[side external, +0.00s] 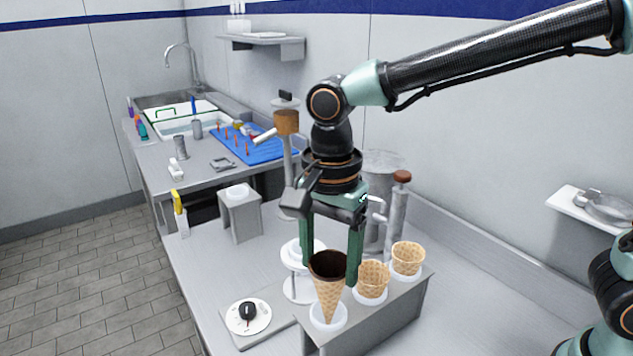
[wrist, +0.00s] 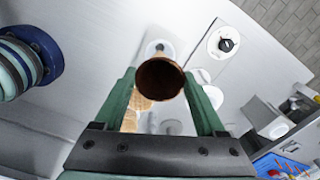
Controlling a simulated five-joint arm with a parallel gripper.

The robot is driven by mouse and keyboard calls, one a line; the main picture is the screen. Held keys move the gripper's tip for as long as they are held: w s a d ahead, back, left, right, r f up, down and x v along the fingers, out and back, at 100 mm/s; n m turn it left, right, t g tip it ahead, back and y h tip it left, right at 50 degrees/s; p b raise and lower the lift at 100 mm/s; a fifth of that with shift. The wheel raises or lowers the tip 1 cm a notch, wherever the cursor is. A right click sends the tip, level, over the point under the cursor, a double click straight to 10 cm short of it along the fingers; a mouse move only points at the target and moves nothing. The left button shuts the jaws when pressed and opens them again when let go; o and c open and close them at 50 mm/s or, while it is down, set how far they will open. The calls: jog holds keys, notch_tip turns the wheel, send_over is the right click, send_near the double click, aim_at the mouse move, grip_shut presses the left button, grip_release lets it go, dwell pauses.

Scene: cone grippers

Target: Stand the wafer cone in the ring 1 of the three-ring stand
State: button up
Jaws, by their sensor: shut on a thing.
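The wafer cone (side external: 328,290) is tan with a dark brown inner rim and stands upright, mouth up. My gripper (side external: 331,274) is shut on it, one green finger on each side near the rim. In the wrist view my gripper (wrist: 158,82) frames the cone's dark round mouth (wrist: 160,78). The three-ring stand (side external: 385,325) is a grey block with white rings along its top. The cone's narrow tip shows within the nearest white ring (side external: 343,318); I cannot tell whether it rests there or hangs just above. The other two rings hold shorter wafer cones (side external: 373,277) (side external: 407,257).
A white round-tiered holder (side external: 291,268) stands close behind the cone to the left. A plate with a black knob (side external: 248,315) lies at front left. A tall grey cylinder (side external: 383,180) and a brown-topped post (side external: 397,210) stand behind. The counter right of the stand is clear.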

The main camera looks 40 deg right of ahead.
aim_at(329, 291)
jog(key=shift+f, duration=3.2)
jog(key=o, duration=0.8)
notch_tip(329, 291, up, 12)
jog(key=shift+r, duration=0.1)
